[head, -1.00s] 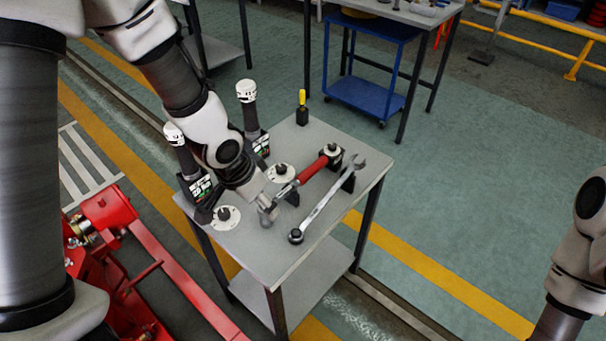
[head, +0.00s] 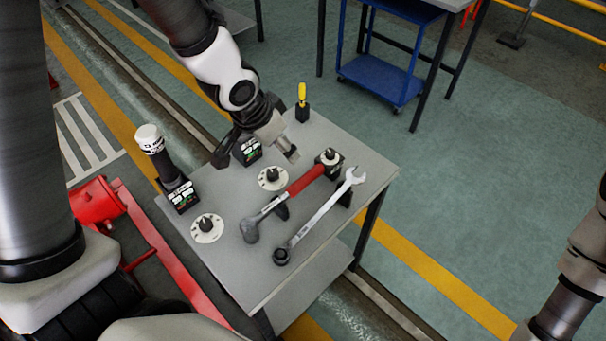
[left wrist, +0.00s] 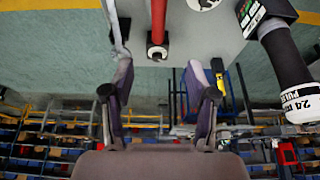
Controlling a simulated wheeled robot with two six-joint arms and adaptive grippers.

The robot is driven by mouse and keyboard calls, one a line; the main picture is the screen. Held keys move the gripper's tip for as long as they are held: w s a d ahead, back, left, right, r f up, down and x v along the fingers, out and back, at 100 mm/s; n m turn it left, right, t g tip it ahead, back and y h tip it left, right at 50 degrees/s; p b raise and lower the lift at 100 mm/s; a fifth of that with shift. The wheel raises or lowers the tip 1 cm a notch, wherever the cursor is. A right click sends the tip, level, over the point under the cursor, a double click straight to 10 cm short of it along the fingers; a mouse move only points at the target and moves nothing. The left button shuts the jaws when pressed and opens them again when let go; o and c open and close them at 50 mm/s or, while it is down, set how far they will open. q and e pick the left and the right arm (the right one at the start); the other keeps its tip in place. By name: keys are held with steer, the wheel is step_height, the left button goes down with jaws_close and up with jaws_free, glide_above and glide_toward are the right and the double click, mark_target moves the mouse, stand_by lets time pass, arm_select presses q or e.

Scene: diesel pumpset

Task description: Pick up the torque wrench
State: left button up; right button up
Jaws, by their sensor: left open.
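A long silver wrench (head: 318,217) lies on the grey table, its dark round end towards the front and its open jaw raised on a black rest. A hammer (head: 290,192) with a red handle lies beside it. A black power tool with a white cap (head: 165,165) stands at the table's left; the base of another (head: 247,150) shows behind my left arm. I cannot tell which tool is called the torque wrench. My left gripper (head: 288,153) is above the table's far side. In the left wrist view it (left wrist: 161,66) is open, with the red hammer handle (left wrist: 159,18) ahead between its fingers.
White discs with black knobs (head: 207,228) (head: 272,178) sit on the table (head: 350,145). A yellow-handled screwdriver (head: 302,96) stands at the far corner. A red frame (head: 100,203) is at left, a blue cart (head: 385,75) behind.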

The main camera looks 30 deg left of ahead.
arm_select(q)
step_height(320, 180, down, 3)
steer(key=b, duration=0.9)
glide_above(293, 187)
steer(key=s+a, duration=0.1)
steer(key=s, duration=0.2)
steer(key=f, duration=0.7)
steer(key=shift+w+a+f, duration=0.1)
steer(key=shift+w+f, duration=0.1)
steer(key=shift+f, duration=0.9)
steer(key=x, duration=0.3)
steer(key=w+b+x, duration=0.1)
steer(key=x, duration=0.1)
steer(key=shift+d+f, duration=0.15)
steer(key=shift+d, duration=0.15)
steer(key=shift+c, duration=0.7)
jaws_close()
arm_select(e)
step_height(293, 187, down, 11)
steer(key=shift+s, duration=0.35)
